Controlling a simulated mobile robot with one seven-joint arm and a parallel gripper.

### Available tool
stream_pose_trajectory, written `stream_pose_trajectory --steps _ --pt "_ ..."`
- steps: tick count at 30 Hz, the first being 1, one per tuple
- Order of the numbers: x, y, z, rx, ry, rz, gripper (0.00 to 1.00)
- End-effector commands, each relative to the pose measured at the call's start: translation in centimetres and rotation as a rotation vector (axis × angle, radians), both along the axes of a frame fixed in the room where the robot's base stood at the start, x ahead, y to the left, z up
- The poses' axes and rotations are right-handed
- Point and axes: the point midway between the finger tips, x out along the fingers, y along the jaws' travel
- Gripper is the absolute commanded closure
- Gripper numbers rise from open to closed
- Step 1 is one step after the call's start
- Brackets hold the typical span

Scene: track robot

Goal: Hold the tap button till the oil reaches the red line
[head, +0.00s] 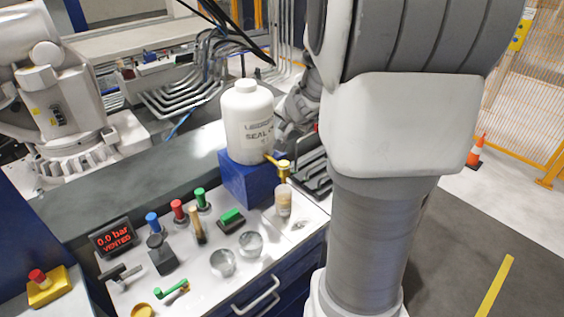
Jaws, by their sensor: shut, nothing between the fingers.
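A large white bottle (249,122) with dark lettering stands upright on a blue block (247,180). A brass tap (273,160) comes out low on its right side, with a yellow button-like top (283,165). Under the tap stands a small clear cup (284,203) with pale brownish content in it. The red line and exact oil level are too small to tell. My gripper (292,112) is shut and empty, beside the bottle's right side and above the tap. My arm partly hides it, and I cannot tell whether it touches anything.
The white bench top holds a red-lit gauge (115,237) reading 0.0 bar, coloured-handled tools (179,211), a green block (231,221), two clear round glasses (251,243) and a green-handled lever (172,289). A red button on a yellow box (49,287) is at far left.

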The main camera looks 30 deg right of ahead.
Motion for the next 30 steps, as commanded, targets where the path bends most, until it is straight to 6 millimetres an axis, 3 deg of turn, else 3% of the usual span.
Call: stream_pose_trajectory --steps 21,30 --pt "0.0 0.0 -8.0 0.0 -0.001 0.001 1.0" --pt "0.0 0.0 -8.7 -0.001 0.0 0.001 1.0"
